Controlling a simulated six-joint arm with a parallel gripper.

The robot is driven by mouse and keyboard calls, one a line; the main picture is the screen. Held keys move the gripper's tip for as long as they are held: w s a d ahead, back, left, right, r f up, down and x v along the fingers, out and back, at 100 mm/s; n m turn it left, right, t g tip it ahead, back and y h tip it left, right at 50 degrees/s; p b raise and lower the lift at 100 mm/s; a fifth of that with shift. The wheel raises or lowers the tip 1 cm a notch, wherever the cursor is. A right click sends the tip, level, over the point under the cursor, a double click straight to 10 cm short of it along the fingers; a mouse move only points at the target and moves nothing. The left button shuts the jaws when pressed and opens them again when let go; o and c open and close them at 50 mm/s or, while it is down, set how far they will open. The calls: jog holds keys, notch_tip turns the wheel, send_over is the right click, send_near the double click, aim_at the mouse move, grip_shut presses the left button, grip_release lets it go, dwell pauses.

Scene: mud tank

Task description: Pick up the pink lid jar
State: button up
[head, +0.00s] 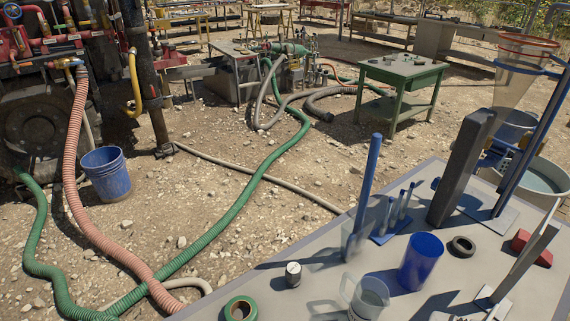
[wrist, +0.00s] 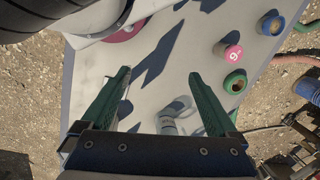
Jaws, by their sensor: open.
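A small round pink lid with white marks (wrist: 233,53) shows from above in the wrist view, right of and beyond my right finger. Its jar body is mostly hidden beneath it. In the head view a small dark jar with a pale top (head: 293,274) stands upright on the grey table; I cannot tell for sure that it is the same jar. My gripper (wrist: 158,73) is wide open over the table with nothing between its green fingers. It is apart from the pink lid. I cannot make out my gripper in the head view.
A green ring-shaped thing (wrist: 235,80) sits close beside the pink lid. A small blue round thing (wrist: 272,23) lies beyond it. A clear jug (head: 368,297), a blue cup (head: 420,262) and a dark ring (head: 462,246) share the grey table (head: 325,268). Tall posts stand at its right.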

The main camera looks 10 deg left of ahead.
jog(key=w+a+f+n+t+h, duration=0.1)
jog(key=w+a+f+n+h, duration=0.3)
jog(key=n, duration=0.6)
jog(key=a+f+n+t+h, duration=0.1)
jog(key=f+n+h, duration=0.2)
jog(key=n+h, duration=0.45)
jog(key=s+a+f+n+t+y, duration=0.2)
jog(key=a+f+n+t, duration=0.1)
jog(key=a+n, duration=0.2)
jog(key=s+a+f+n+t+y, duration=0.2)
jog(key=a+n, duration=0.4)
jog(key=n, duration=0.3)
jog(key=s+a+f+n+t+y, duration=0.2)
jog(key=a+f+n+t+y, duration=0.1)
jog(key=n, duration=0.5)
jog(key=shift+a+f+t, duration=0.45)
jog(key=shift+a+t, duration=0.15)
jog(key=shift+t, duration=0.25)
jog(key=shift+a+f+t, duration=0.45)
jog(key=shift+a+t, duration=0.15)
jog(key=shift+t, duration=0.25)
jog(key=shift+y, duration=0.25)
jog(key=x, duration=0.9)
jog(key=shift+w+a+f, duration=0.1)
jog(key=shift+w, duration=0.05)
jog(key=x, duration=0.6)
jog(key=shift+w+a, duration=0.2)
jog(key=shift+a, duration=0.05)
grip_shut()
